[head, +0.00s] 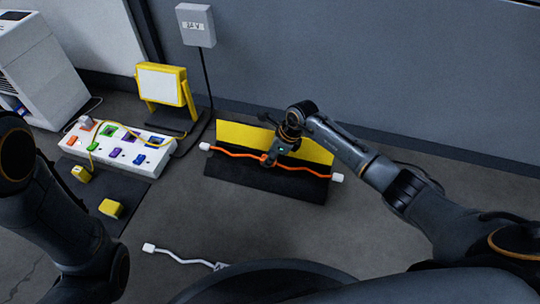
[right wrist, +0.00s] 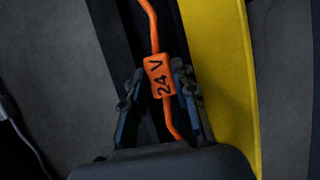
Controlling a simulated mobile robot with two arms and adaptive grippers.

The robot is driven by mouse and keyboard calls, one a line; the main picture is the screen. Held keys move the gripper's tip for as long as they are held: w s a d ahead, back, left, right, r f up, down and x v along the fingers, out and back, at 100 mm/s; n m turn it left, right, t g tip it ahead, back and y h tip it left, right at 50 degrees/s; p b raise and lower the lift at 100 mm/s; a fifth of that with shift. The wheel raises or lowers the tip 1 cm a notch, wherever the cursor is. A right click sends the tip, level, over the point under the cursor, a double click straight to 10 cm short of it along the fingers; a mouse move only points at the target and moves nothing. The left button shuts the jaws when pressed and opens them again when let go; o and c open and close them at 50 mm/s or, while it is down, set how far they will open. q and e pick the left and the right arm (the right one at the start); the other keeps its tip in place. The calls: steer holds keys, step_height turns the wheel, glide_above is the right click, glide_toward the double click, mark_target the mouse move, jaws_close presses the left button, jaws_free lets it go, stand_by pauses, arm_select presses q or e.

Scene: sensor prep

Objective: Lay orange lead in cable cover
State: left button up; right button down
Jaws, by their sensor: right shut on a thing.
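The orange lead (head: 240,153) has white plugs at both ends and a "24 V" tag (right wrist: 161,76) near its middle. My right gripper (head: 272,158) is shut on the lead at this tag, one finger on each side in the right wrist view (right wrist: 158,92). The cable cover has a black base (head: 262,179) and a raised yellow lid (head: 236,134), standing open behind it. The lead runs lengthwise over the base, both plugs beyond its ends. I cannot tell whether it touches the channel. My left arm shows at the left; its gripper is not in view.
A yellow work lamp (head: 163,86) stands behind. A white lead (head: 180,260) lies on the front floor. A wall (head: 330,70) rises behind the cover.

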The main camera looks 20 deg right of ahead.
steer(key=shift+f+b, duration=0.8)
steer(key=shift+f, duration=0.35)
steer(key=c, duration=1)
jaws_free()
step_height(320, 180, up, 10)
steer(key=p, duration=0.9)
